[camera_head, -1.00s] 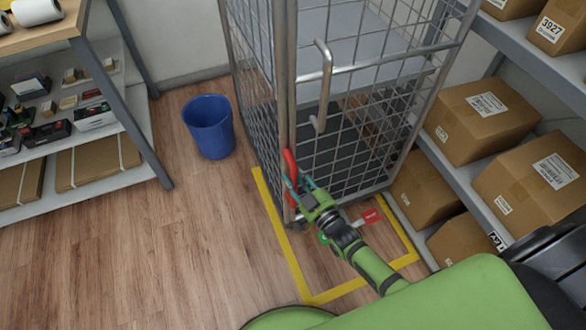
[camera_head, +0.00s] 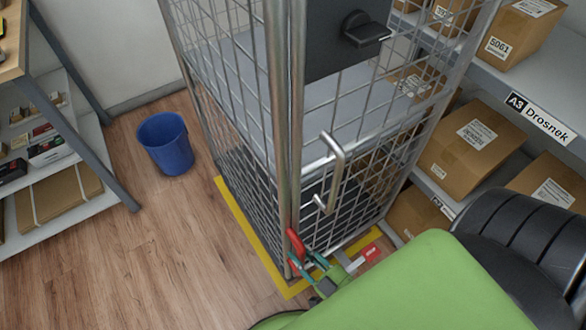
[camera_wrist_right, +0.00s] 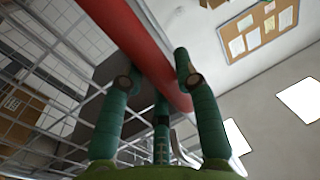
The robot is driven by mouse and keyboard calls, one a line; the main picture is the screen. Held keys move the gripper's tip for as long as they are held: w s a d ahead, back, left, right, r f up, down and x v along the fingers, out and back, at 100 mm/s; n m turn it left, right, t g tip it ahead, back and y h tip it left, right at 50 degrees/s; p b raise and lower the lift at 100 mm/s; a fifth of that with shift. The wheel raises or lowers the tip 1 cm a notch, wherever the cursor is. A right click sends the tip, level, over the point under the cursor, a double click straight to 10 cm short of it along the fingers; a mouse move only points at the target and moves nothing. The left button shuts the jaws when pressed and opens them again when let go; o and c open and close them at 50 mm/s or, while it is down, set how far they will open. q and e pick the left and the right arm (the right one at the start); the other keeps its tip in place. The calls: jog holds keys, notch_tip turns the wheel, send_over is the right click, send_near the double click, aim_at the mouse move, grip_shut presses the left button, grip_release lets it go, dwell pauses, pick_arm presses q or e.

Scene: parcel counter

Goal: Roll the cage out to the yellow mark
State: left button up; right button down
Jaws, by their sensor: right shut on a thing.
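The wire-mesh cage (camera_head: 240,120) stands upright in the middle of the head view, over the yellow mark (camera_head: 250,239). The mark's left edge, front corner and part of its right edge show beside the cage's base. The rest is hidden under the cage or behind my arm. A red grip (camera_head: 296,246) sits low on the cage's front corner post. My right gripper (camera_head: 308,264) is shut on this grip. In the right wrist view its fingers (camera_wrist_right: 153,68) lie on both sides of the red bar (camera_wrist_right: 145,40). My left gripper is not in view.
A blue bin (camera_head: 165,145) stands on the floor left of the cage. A shelf unit (camera_head: 75,130) is at the far left. Shelving with cardboard parcels (camera_head: 470,148) runs close along the cage's right side. The wooden floor at the front left is clear.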

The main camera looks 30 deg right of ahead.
jog(key=shift+s, duration=0.2)
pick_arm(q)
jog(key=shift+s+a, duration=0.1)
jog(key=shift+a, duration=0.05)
pick_arm(e)
jog(key=shift+f, duration=0.1)
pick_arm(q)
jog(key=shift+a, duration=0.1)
pick_arm(e)
jog(key=shift+s, duration=0.1)
jog(key=c, duration=0.9)
grip_release()
jog(key=shift+s, duration=0.1)
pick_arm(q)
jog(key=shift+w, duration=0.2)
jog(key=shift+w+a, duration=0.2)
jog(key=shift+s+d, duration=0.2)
pick_arm(e)
jog(key=v, duration=1.2)
